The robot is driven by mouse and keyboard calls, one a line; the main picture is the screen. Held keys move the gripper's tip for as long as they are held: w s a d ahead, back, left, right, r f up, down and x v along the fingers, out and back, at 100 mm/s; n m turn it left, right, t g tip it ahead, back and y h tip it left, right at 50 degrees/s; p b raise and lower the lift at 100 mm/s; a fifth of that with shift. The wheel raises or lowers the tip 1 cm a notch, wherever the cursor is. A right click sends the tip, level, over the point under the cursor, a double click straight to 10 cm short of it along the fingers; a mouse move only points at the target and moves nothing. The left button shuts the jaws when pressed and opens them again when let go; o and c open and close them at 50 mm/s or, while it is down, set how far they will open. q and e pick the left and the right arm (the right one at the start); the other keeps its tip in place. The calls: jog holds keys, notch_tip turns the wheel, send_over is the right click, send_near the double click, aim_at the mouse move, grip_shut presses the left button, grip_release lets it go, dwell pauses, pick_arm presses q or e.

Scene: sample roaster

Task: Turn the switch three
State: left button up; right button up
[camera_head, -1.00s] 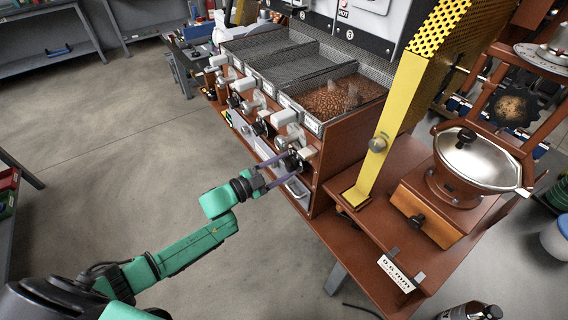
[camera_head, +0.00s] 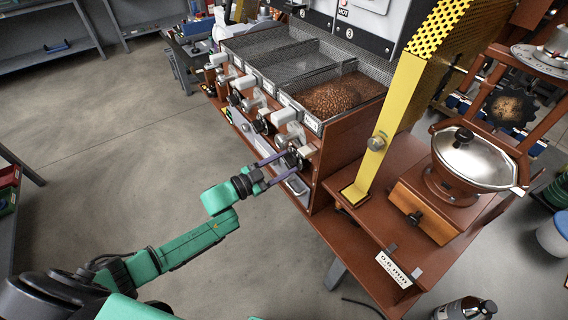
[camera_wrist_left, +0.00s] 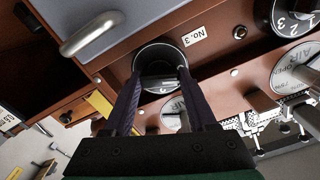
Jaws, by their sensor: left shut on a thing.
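The black knob of switch three (camera_head: 288,160) sits on the brown front of the roaster bench, below the rightmost roaster. In the left wrist view the knob (camera_wrist_left: 158,62) is round with a light bar across it, beside a "No.3" label (camera_wrist_left: 193,36). My left gripper (camera_head: 279,161) reaches it from the left. In the wrist view the two dark fingers (camera_wrist_left: 159,85) lie on either side of the knob and are shut on it. The fingers hide part of the knob. My right gripper is not in view.
A metal handle (camera_wrist_left: 93,33) lies close to the knob in the wrist view. White-handled fittings (camera_head: 287,116) stick out above it. Roasted beans (camera_head: 330,95) lie in the right tray. A yellow guard (camera_head: 392,120) stands to the right. The floor at left is clear.

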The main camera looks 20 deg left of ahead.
pick_arm(q)
jog(key=o, duration=1.4)
jog(key=shift+c, duration=0.2)
jog(key=v, duration=1.4)
jog(key=shift+s, duration=0.25)
jog(key=shift+a, duration=0.15)
